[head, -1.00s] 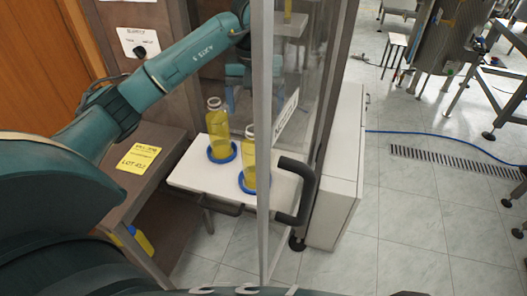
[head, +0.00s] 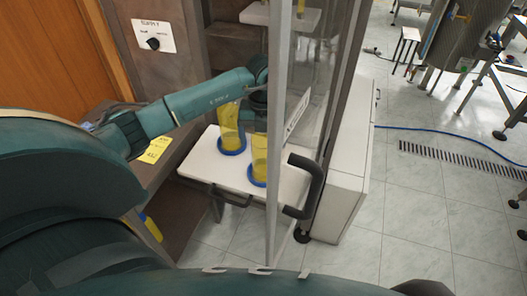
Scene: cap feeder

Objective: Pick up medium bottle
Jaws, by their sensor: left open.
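Two bottles with yellow contents stand upright on a white tray (head: 205,165), each in a blue ring. The rear-left bottle (head: 230,132) has its top covered by my left arm. The front-right bottle (head: 260,158) has its top hidden at my left gripper (head: 257,108) and its right edge close to the door frame. I cannot tell by size which bottle is the medium one. My left gripper is open, at the height of the bottle tops; its fingers are mostly hidden, and I cannot tell whether they touch a bottle. My right gripper is not in view.
A glass door with a metal frame (head: 279,180) and dark handle (head: 306,188) stands right of the bottles. A brown shelf with a yellow note (head: 154,150) lies left, a yellow item (head: 151,228) below it.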

